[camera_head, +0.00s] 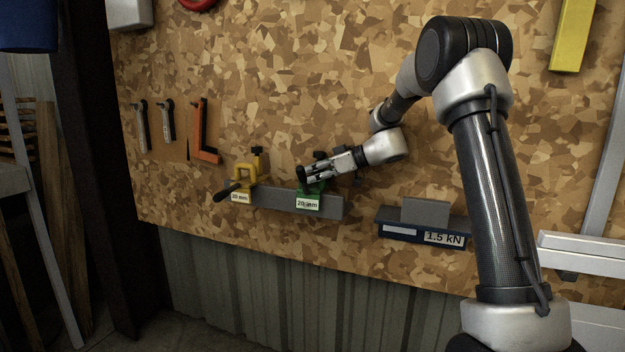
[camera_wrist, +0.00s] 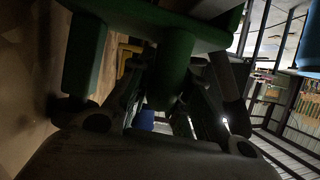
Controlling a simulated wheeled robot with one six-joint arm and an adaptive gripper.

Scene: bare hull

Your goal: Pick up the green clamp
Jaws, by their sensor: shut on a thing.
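The green clamp (camera_head: 309,189) is on the grey bar (camera_head: 270,199) on the chipboard wall, above a label reading 20 mm. My gripper (camera_head: 312,173) is at the clamp's upper part and shut on it, hiding some of it. In the wrist view the clamp's green body (camera_wrist: 150,18) fills the top, and a green part reaches down between the dark fingers of my gripper (camera_wrist: 172,85). The wrist view is dark, so the exact contact is hard to see.
A yellow clamp (camera_head: 245,173) sits on the bar to the left. A blue holder (camera_head: 400,228) marked 1.5 kN with a grey block is to the right. An orange square (camera_head: 203,140) and two small tools hang at upper left. The board between is bare.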

